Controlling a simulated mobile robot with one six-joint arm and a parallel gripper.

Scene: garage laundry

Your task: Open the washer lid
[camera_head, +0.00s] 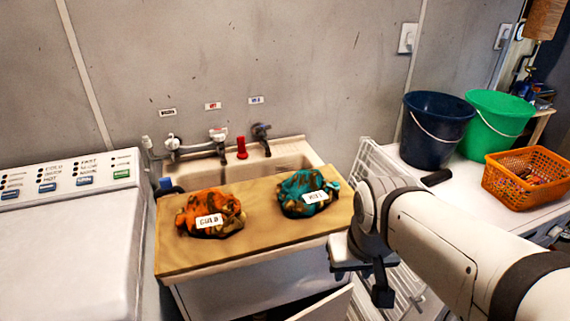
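The washer (128,172) stands at the left edge in the head view, with a panel of buttons along its back. Its white lid (65,255) looks flat and shut, and its front part is cut off by the frame. My gripper (366,278) is at the end of my white arm, right of the sink and well away from the washer. It points down in front of the white rack. I see dark finger parts but cannot tell the gap between them. No held thing shows.
A wooden board (170,245) covers the sink front and bears an orange cloth bundle (210,210) and a teal one (305,195). Taps (218,140) stand behind. On the right are a blue bucket (435,135), green bucket (493,120) and orange basket (530,178). A cabinet door (325,306) hangs open below.

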